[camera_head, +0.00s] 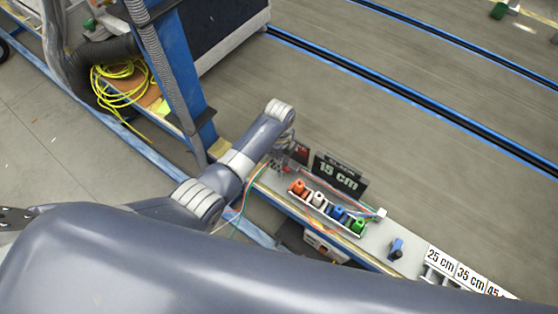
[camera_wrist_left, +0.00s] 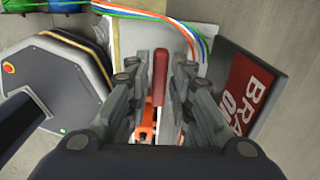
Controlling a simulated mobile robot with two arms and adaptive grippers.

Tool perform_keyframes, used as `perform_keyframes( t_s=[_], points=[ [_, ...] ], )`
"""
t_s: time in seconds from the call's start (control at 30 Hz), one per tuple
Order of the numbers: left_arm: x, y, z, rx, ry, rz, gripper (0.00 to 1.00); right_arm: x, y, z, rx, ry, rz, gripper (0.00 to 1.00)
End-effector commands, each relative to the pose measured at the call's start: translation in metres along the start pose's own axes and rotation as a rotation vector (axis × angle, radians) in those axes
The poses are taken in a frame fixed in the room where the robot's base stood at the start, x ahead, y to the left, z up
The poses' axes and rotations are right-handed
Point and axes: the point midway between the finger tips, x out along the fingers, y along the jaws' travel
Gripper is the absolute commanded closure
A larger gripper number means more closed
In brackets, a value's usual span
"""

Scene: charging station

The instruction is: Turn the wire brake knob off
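A red upright knob or lever (camera_wrist_left: 161,72) stands in the left wrist view, with an orange part (camera_wrist_left: 146,118) just below it. My left gripper (camera_wrist_left: 160,62) is open, with one finger on each side of the red lever; small gaps seem to show, but touch is hard to judge. In the head view my left gripper (camera_head: 283,148) is over the left end of the narrow shelf, and its fingers and the lever there are mostly hidden. A red and dark sign (camera_wrist_left: 249,92) with partly visible lettering stands right of the lever. My right gripper is not in view.
Coloured wires (camera_wrist_left: 165,17) run close to my left fingers. Along the shelf (camera_head: 376,243) are coloured connectors (camera_head: 318,199), a "15 cm" sign (camera_head: 338,176), a blue knob (camera_head: 396,249) and distance labels (camera_head: 470,275). A blue post (camera_head: 181,75) stands close left of the arm.

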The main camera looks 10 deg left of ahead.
Motion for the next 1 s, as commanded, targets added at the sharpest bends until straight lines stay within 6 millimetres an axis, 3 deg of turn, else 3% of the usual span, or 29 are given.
perform_keyframes(
  t_s=[0.53,1.0],
  points=[
    [-0.002,0.000,0.000,-0.058,0.000,0.000,1.00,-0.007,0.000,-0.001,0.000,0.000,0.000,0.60],
    [-0.003,0.003,-0.001,-0.432,-0.001,0.001,1.00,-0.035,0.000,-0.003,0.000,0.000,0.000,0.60]
  ],
)
